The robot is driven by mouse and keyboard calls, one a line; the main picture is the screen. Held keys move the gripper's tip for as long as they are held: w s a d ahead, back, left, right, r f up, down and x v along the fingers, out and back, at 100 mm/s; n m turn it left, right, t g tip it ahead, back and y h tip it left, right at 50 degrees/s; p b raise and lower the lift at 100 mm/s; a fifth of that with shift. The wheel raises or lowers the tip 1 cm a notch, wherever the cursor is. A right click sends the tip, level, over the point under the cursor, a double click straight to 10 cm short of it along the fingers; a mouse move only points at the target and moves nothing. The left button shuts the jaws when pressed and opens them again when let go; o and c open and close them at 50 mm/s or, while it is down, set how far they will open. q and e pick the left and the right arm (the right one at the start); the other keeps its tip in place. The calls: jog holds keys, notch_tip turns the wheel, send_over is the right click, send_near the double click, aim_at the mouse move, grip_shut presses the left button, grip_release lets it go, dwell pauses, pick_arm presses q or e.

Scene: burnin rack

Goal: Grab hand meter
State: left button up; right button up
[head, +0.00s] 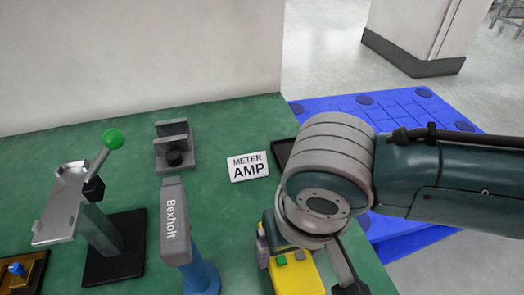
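A yellow hand meter (298,276) with small green and grey marks on its face lies at the bottom edge of the head view, partly cut off by the frame. My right arm comes in from the right, and its wrist is right above the meter. My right gripper (333,262) is at the meter, with one dark finger along its right side. The wrist hides the rest of the gripper, so I cannot tell whether it grips the meter. My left gripper is not in view.
On the green table (220,135) stand a white "METER AMP" sign (248,167), a grey and blue Bexholt tool (175,222), a green-knobbed lever fixture (100,215) and a grey block holder (174,147). A blue pallet (415,112) lies beyond the table's right edge.

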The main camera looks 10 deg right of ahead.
jog(key=c, duration=1.1)
jog(key=shift+r, duration=0.1)
